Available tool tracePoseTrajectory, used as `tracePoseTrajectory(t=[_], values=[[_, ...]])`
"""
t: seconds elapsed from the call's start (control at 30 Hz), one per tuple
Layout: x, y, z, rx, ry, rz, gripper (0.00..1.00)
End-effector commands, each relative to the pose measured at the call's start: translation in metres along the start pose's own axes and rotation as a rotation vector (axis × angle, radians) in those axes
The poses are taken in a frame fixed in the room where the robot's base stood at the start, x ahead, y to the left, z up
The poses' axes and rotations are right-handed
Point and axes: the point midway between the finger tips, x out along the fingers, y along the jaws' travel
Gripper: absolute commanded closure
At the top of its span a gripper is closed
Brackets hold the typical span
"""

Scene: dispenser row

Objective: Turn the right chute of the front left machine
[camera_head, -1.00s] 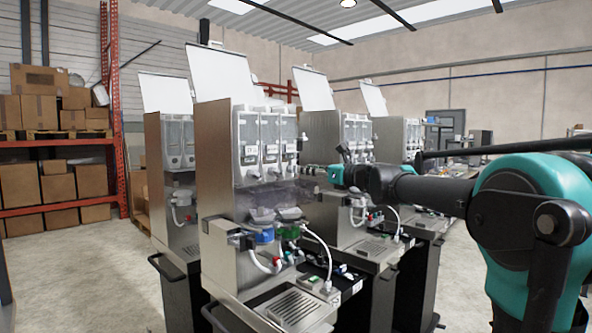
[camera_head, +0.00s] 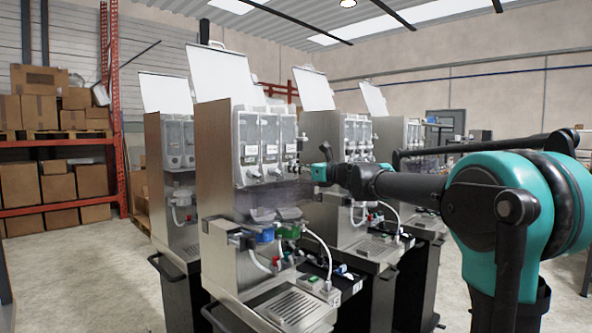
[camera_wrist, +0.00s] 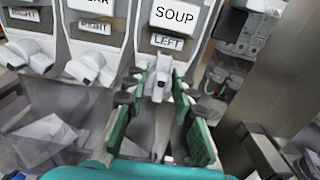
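The nearest dispenser machine (camera_head: 225,170) stands left of centre in the head view, with three clear containers side by side. In the wrist view, its right container carries a SOUP label (camera_wrist: 174,14), with a smaller LEFT label below it. The pale chute (camera_wrist: 162,75) below that label lies between the fingers of my gripper (camera_wrist: 158,95). The green-padded fingers are apart, one on each side of the chute; I cannot tell whether they touch it. Two more pale chutes (camera_wrist: 92,68) (camera_wrist: 30,55) are to the left. In the head view my gripper (camera_head: 308,171) reaches the machine's right side, its tips hard to make out.
Clear angled funnels (camera_wrist: 45,138) lie below the chutes. A white hose (camera_head: 322,250) and a drip tray (camera_head: 290,308) are lower on the machine. A second machine (camera_head: 325,135) stands close behind on the right. Open floor (camera_head: 90,275) is at left.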

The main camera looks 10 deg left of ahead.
Motion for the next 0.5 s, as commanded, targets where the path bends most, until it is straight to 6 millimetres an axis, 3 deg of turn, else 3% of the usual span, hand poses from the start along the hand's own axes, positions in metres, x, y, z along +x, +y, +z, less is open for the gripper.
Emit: tracePoseTrajectory(t=[0.5], values=[[-0.0002,0.0005,0.0000,-0.112,0.000,0.000,1.00]])
